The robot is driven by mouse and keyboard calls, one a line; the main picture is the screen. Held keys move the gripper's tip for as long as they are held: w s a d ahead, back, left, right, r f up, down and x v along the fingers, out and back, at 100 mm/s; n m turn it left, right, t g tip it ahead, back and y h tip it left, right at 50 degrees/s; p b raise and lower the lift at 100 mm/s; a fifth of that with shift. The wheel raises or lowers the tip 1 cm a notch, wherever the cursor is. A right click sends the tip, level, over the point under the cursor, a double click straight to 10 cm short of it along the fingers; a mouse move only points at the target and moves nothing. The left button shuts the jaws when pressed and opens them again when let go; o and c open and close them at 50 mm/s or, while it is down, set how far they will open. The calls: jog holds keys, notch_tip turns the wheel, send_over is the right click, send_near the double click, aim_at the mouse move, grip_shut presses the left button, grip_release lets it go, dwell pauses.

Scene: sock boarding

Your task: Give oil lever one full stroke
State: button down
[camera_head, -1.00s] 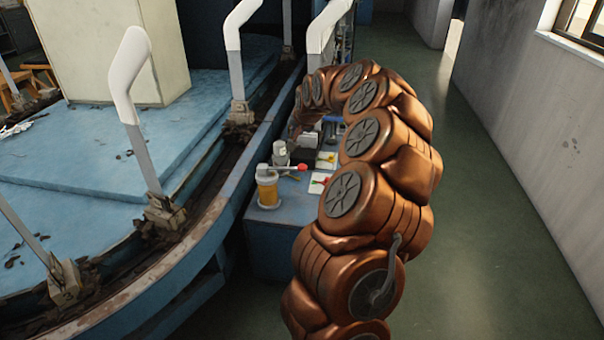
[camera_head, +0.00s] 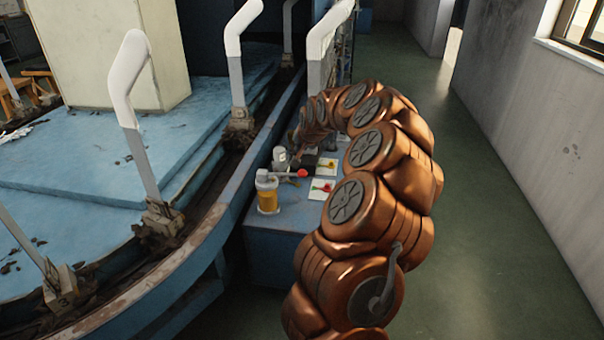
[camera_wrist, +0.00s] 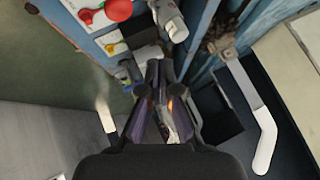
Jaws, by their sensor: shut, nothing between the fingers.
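The oil lever is a thin grey bar with a red knob (camera_head: 302,172), beside a jar of amber oil (camera_head: 267,196) on the blue cabinet (camera_head: 262,238). The bar looks about level. The red knob shows at the top of the wrist view (camera_wrist: 118,9), with a grey metal fitting (camera_wrist: 172,22) to its right. My gripper (camera_wrist: 157,72) is shut and empty, beyond the fitting and knob. In the head view my gripper (camera_head: 297,158) is small and dark, just behind the lever. Contact with the lever cannot be told.
Two small marked cards (camera_head: 321,189) (camera_head: 327,165) lie on the cabinet. A blue machine rail with grey posts and white bent ends (camera_head: 129,75) runs along the left. A wall (camera_head: 540,120) stands at right, with clear green floor (camera_head: 465,240) between.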

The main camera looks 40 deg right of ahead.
aim_at(305, 174)
jog(key=shift+s+d+f+b, duration=0.15)
jog(key=shift+f+b, duration=0.45)
jog(key=shift+f, duration=0.7)
jog(key=shift+s+d+f+b, duration=0.1)
jog(key=shift+f+b, duration=0.45)
jog(key=shift+f, duration=0.75)
jog(key=shift+f+b, duration=0.4)
jog(key=shift+f, duration=0.05)
jog(key=shift+s+d+f+b, duration=0.1)
jog(key=shift+f+b, duration=0.6)
jog(key=shift+f, duration=0.4)
jog(key=shift+s+d+f+b, duration=0.1)
jog(key=shift+f+b, duration=0.6)
jog(key=shift+f, duration=0.4)
dwell(2.8)
